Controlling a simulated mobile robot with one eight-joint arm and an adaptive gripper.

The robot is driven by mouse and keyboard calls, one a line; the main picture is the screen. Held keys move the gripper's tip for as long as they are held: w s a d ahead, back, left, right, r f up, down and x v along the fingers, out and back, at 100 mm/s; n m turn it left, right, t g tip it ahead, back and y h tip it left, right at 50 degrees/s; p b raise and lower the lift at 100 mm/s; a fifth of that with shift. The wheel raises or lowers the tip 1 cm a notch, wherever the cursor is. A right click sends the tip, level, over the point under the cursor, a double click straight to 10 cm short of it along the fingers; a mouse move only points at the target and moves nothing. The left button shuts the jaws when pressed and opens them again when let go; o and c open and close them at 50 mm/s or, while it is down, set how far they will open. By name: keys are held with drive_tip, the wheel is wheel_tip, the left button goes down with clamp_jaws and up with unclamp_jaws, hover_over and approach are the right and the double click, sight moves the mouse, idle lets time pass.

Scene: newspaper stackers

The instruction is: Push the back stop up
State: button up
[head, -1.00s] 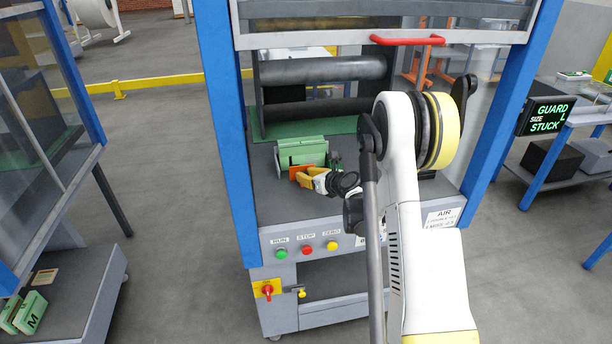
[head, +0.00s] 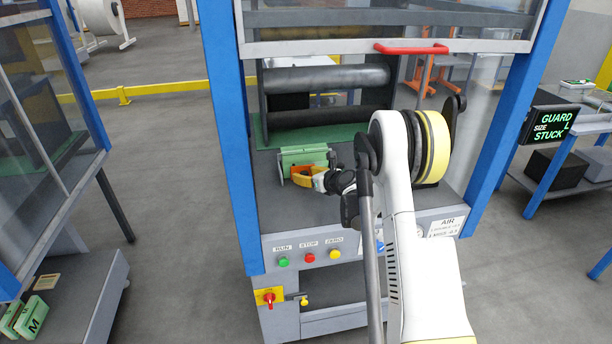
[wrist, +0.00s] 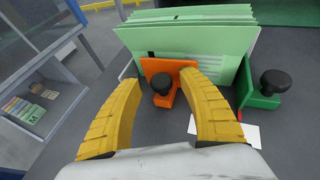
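An orange L-shaped stop (wrist: 174,68) with a black knob (wrist: 161,83) stands against the near face of a stack of green papers (wrist: 190,42) in the wrist view. A green stop (wrist: 252,92) with its own black knob stands at the stack's right side. I cannot tell by label which is the back stop. My gripper (wrist: 160,80) is open, its yellow fingers on either side of the orange stop's knob, with no clear contact. In the head view my gripper (head: 306,178) is low over the machine bed, in front of the green stack (head: 303,156), and mostly covers the orange stop.
A raised guard with a red handle (head: 411,48) hangs above the bed, between blue posts (head: 226,130). Dark rollers (head: 325,77) lie behind the stack. A display (head: 551,122) reads GUARD, SIZE L, STUCK. Grey bed (head: 272,205) is bare left of the stack.

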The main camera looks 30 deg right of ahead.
drive_tip(key=v, duration=1.2)
